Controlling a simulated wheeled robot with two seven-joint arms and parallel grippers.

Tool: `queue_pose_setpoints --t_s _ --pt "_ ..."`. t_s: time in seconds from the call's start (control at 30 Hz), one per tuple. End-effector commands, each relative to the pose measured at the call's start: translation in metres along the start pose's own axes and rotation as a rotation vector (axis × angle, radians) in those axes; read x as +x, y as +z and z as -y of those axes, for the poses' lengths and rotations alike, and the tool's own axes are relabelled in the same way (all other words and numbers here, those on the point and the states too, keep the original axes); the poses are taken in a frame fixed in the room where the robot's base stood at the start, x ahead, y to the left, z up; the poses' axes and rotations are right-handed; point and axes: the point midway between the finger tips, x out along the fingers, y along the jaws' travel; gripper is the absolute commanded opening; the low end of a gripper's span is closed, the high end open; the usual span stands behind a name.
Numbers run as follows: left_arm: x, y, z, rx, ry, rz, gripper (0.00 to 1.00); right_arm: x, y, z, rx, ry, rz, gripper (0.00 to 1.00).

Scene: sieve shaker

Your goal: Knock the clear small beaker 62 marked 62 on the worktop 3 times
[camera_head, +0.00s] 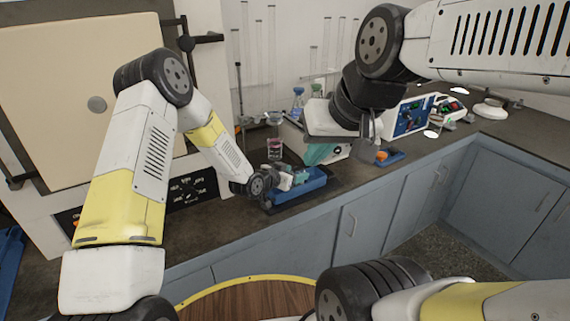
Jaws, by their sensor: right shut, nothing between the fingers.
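A small clear beaker (275,148) with a pinkish-red band low in it stands on the dark worktop (225,208), behind the blue tray. Its marking is too small to read, so I cannot tell if it is beaker 62. My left gripper (295,178) is low over the left part of the blue tray, in front of the beaker and apart from it. Its fingers are too small and mixed with grey things to tell open from shut. My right gripper (366,138) hangs above the worktop, right of the beaker, shut and empty.
The blue tray (312,187) lies near the worktop's front edge. A smaller blue tray (393,159) holds an orange item. A blue-faced instrument (411,118) stands right; a big cream-doored unit (85,100) left.

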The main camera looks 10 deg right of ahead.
Motion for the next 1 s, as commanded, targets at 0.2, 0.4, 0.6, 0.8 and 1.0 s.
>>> queue_pose_setpoints --t_s 0.2,0.4,0.6,0.8,1.0 --pt "-0.0001 0.0001 0.0 0.0 0.0 0.0 0.57 0.0 0.0 0.0 0.0 0.0 0.0 0.0" --pt "0.0001 0.0005 -0.0001 0.0 0.0 0.001 0.57 0.0 0.0 0.0 0.0 0.0 0.0 0.0" --pt "0.0022 0.0058 0.0 0.0 0.0 0.001 0.57 0.0 0.0 0.0 0.0 0.0 0.0 0.0" --pt "0.0035 0.0088 0.0 0.0 0.0 0.001 0.57 0.0 0.0 0.0 0.0 0.0 0.0 0.0" --pt "0.0034 0.0086 0.0 0.0 0.0 0.001 0.39 0.0 0.0 0.0 0.0 0.0 0.0 0.0"
